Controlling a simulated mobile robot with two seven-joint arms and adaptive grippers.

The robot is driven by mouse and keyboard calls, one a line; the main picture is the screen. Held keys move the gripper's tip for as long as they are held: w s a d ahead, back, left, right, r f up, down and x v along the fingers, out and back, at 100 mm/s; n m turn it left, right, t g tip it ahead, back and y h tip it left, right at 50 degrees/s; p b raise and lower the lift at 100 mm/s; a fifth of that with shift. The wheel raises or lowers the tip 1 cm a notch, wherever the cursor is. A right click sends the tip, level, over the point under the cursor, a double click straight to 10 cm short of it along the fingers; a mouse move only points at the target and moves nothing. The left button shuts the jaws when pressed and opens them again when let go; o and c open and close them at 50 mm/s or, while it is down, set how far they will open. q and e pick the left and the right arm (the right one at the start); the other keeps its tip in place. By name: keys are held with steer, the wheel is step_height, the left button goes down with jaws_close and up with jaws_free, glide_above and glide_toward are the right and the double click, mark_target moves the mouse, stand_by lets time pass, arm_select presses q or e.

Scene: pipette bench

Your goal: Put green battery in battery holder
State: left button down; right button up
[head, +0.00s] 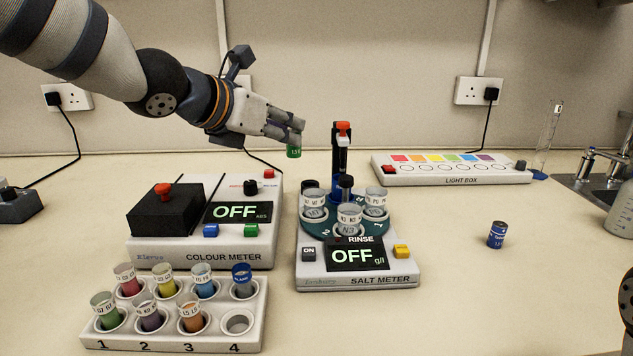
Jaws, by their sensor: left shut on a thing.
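My left gripper (290,126) is shut on the green battery (294,151), a small green cylinder with white lettering. The fingers grip its upper part and its lower part hangs below them. It is held in the air behind the meters, between the colour meter and the red-topped post of the salt meter. I cannot make out a battery holder in this view. My right gripper is not in view; only a dark arm part shows at the right edge.
The colour meter (150,250) and salt meter (310,282) stand below the gripper. A vial rack (195,347) with several vials is in front. A light box (450,176) stands behind right. A blue battery (497,238) stands on the clear bench at right, near the sink.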

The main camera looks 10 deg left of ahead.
arm_select(q)
steer(key=w+f+b, duration=0.1)
steer(key=w+f, duration=0.3)
steer(key=w+f+b, duration=0.1)
steer(key=w+f, duration=0.3)
steer(key=w+f+b, duration=0.1)
steer(key=w+f, duration=0.3)
steer(key=f, duration=0.1)
steer(key=shift+w+a+b, duration=0.3)
steer(key=shift+w+a, duration=0.05)
steer(key=shift+r, duration=0.1)
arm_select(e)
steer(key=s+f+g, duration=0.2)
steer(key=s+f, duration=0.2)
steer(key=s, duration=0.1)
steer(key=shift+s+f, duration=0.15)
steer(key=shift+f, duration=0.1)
arm_select(q)
steer(key=shift+f, duration=0.4)
steer(key=c, duration=1.5)
jaws_free()
steer(key=shift+o, duration=0.2)
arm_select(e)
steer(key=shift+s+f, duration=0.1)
